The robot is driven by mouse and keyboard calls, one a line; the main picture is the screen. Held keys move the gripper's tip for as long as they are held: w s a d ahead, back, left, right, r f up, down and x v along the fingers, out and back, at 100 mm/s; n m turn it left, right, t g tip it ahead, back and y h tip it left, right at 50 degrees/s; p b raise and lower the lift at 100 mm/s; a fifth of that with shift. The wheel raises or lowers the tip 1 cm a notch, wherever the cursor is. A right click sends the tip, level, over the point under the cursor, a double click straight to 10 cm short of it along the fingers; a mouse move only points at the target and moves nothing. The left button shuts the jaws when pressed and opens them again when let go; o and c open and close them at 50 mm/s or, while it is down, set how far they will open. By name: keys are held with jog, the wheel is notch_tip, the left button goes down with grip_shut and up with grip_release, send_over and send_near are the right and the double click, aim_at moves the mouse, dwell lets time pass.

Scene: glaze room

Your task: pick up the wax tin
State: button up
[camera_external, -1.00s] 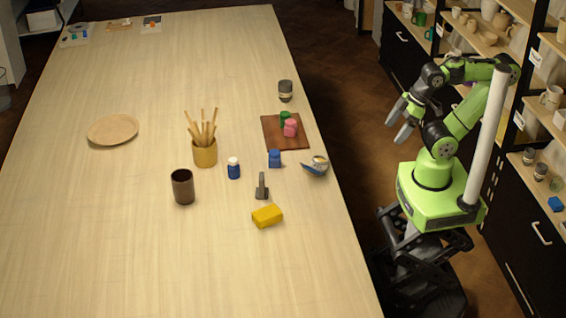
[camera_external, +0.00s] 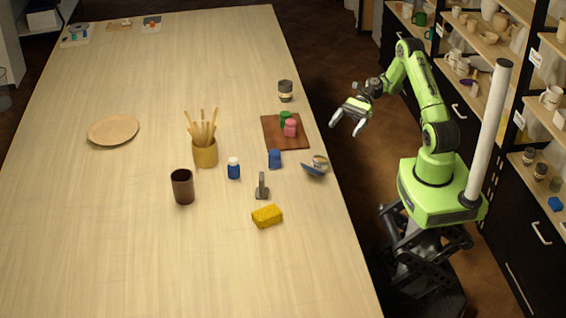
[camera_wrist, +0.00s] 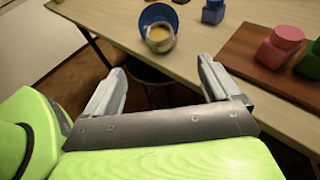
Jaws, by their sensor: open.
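The likely wax tin (camera_external: 320,161) is a small round tin near the table's right edge, with a blue disc, perhaps its lid (camera_external: 312,170), leaning against it. In the wrist view the tin (camera_wrist: 160,38) shows a pale cream round face, with the blue disc (camera_wrist: 158,13) behind it. My gripper (camera_external: 345,128) is open and empty, in the air just off the table's right edge. In the wrist view the tin lies ahead of the gap between my fingers (camera_wrist: 160,72), apart from them.
A brown board (camera_external: 271,131) with pink (camera_external: 290,128) and green (camera_external: 285,117) jars lies beyond the tin. A blue jar (camera_external: 274,159), grey stand-like object (camera_external: 262,192) and yellow sponge-like block (camera_external: 267,216) stand nearby. A dark jar (camera_external: 285,91) stands farther back. The table's edge (camera_external: 345,205) is close.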

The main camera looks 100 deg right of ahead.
jog(key=b+x, duration=0.4)
jog(key=x, duration=1.2)
jog(key=shift+f, duration=0.1)
jog(key=shift+s, duration=0.1)
jog(key=shift+c, duration=0.6)
jog(key=c, duration=1.3)
notch_tip(320, 180, up, 10)
jog(key=p, duration=0.4)
jog(key=shift+c, duration=0.2)
jog(key=r+g+h+p, duration=0.1)
jog(key=g+h+p, duration=0.1)
jog(key=g, duration=0.1)
send_over(308, 169)
jog(key=s+d, duration=0.1)
jog(key=d, duration=0.1)
notch_tip(308, 169, down, 10)
jog(key=b, duration=0.3)
jog(key=shift+s+r+b, duration=0.1)
jog(key=shift+r+b, duration=0.1)
jog(key=shift+b, duration=0.2)
jog(key=shift+r, duration=0.1)
